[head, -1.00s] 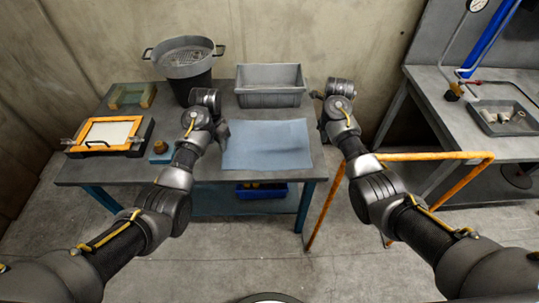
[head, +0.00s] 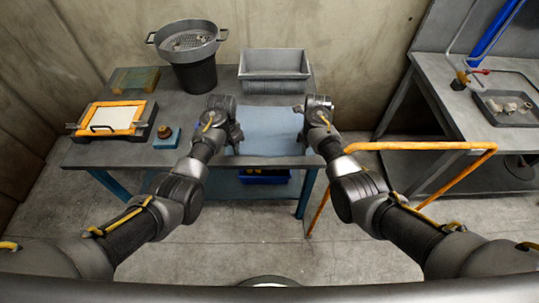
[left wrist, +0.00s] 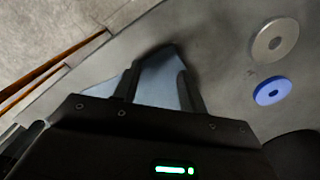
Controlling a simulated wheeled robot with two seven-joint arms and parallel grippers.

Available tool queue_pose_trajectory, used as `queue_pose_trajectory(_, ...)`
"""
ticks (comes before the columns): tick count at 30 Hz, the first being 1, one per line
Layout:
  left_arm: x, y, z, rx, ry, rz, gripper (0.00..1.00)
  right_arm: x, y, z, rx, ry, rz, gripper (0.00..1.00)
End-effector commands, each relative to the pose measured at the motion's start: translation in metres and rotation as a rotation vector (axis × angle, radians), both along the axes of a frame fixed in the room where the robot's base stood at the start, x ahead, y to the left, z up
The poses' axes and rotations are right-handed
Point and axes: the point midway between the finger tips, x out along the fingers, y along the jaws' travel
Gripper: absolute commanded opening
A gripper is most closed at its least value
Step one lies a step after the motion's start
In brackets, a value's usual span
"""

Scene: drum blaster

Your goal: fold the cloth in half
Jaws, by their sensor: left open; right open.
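A light blue cloth (head: 270,128) lies on the grey table, spread out with its front edge near the table's front edge. My left gripper (head: 235,135) is at the cloth's left side and hides part of that edge. My right gripper (head: 303,120) is at the cloth's right side, near its edge. In the left wrist view the fingers of my left gripper (left wrist: 160,75) are apart, with the cloth (left wrist: 158,88) showing between them. A dark shadow falls on the cloth's tip there. I cannot tell whether either gripper touches the cloth.
A grey bin (head: 274,68) stands behind the cloth and a sieve on a bucket (head: 188,48) behind left. An orange-framed screen (head: 115,118) lies at the left. An orange rail (head: 420,146) stands right of the table. Two discs, grey (left wrist: 275,40) and blue (left wrist: 271,90), lie near my left gripper.

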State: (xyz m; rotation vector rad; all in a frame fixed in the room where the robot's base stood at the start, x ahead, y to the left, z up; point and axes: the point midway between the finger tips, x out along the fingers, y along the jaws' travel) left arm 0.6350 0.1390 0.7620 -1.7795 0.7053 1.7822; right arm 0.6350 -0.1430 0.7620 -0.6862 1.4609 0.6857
Motion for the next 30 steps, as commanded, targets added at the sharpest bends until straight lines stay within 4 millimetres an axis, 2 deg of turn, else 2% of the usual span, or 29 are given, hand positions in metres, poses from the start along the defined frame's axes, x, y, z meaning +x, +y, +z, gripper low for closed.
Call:
queue_pose_trajectory(4,0.000,0.000,-0.007,0.000,0.000,0.000,0.42,0.000,0.001,-0.007,0.001,0.000,0.000,0.42)
queue_pose_trajectory(18,0.000,0.000,-0.011,0.000,-0.001,0.000,0.41,0.000,0.000,-0.012,0.001,-0.001,0.001,0.41)
queue_pose_trajectory(30,0.000,0.000,-0.011,0.000,0.000,0.000,0.15,-0.001,0.000,-0.012,0.001,0.001,0.000,0.15)
